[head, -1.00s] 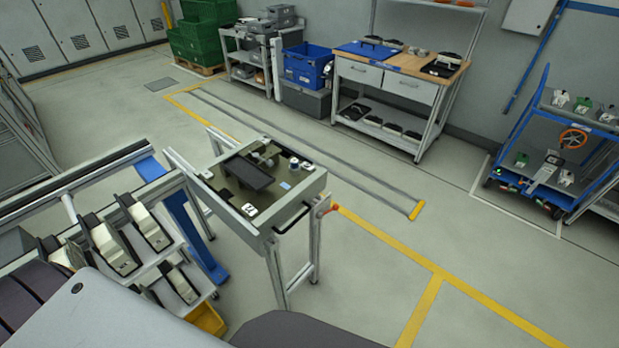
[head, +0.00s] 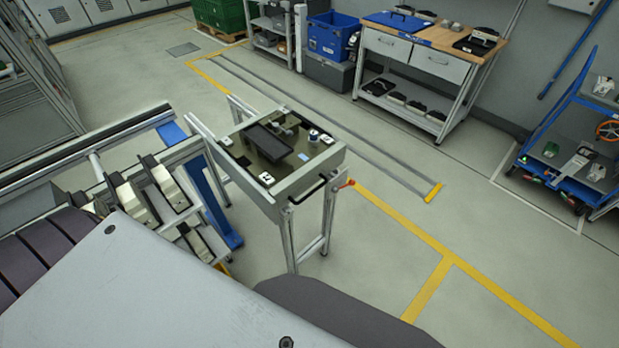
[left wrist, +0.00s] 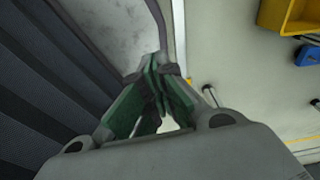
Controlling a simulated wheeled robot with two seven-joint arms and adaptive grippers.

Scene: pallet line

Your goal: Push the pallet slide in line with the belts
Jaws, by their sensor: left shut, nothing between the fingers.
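The pallet slide (head: 318,172) is a light grey tray on a metal-legged stand in the middle of the head view. A black handle (head: 307,191) is on its near side and a red knob (head: 346,184) is at its right corner. A dark pallet (head: 285,155) with a black rectangular part and small fittings lies in it. A belt line with metal rails (head: 130,127) runs at the left; the slide stands to its right. My left gripper (left wrist: 156,65) shows only in the left wrist view, its green-padded fingers shut and empty, away from the slide. My right gripper is in neither view.
A rack with several grey and black parts (head: 165,185) stands left of the slide. Two floor rails (head: 330,135) run behind it to a yellow end stop. A workbench (head: 430,40) and blue cart (head: 570,165) stand farther back. Floor right of the slide is clear.

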